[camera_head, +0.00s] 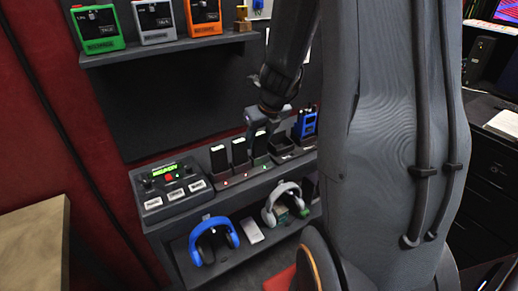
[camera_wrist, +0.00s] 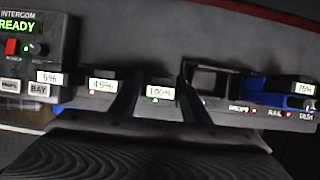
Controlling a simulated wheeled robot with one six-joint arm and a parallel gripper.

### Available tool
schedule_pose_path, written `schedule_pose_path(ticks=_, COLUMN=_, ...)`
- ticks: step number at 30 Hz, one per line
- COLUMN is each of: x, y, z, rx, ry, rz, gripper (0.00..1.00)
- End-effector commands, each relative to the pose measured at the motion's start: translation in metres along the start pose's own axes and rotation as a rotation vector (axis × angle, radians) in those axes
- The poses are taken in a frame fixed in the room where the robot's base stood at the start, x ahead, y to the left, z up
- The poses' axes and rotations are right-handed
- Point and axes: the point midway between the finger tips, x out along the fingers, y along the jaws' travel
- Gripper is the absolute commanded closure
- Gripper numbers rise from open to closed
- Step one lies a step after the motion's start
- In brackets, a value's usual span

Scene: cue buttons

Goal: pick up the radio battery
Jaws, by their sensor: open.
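Dark upright batteries stand in a row of charger bays on the shelf. In the wrist view, their bays read 5% (camera_wrist: 47,77), 45% (camera_wrist: 102,85) and 100% (camera_wrist: 160,93). My gripper (camera_head: 261,126) is open over the row in the head view. In the wrist view its dark fingers (camera_wrist: 161,75) appear on either side of the 100% bay; whether they touch the battery there, I cannot tell. In the head view the left battery (camera_head: 218,158) and middle battery (camera_head: 239,151) show clearly; my gripper partly covers the third (camera_head: 260,146).
Right of the batteries is an empty bay (camera_head: 281,146), then a blue radio (camera_head: 305,124) whose bay reads 75%. The intercom box (camera_head: 170,186) reads READY at left. Headphones (camera_head: 213,240) sit on the shelf below.

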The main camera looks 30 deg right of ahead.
Motion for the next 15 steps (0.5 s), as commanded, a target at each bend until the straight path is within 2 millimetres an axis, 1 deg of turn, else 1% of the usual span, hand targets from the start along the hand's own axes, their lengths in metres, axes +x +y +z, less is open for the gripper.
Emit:
schedule_pose_path(ticks=1, x=0.011, y=0.000, z=-0.001, rx=0.000, ry=0.002, rz=0.001, gripper=0.58)
schedule_pose_path(ticks=3, x=0.020, y=0.000, z=-0.001, rx=-0.001, ry=0.001, rz=0.000, gripper=0.58)
schedule_pose_path(ticks=6, x=0.029, y=0.000, z=-0.001, rx=-0.001, ry=0.001, rz=0.000, gripper=0.58)
schedule_pose_path(ticks=14, x=0.031, y=0.000, z=-0.001, rx=0.000, ry=0.000, rz=-0.001, gripper=0.58)
schedule_pose_path(ticks=15, x=0.030, y=0.000, z=-0.001, rx=0.000, ry=0.000, rz=-0.001, gripper=0.59)
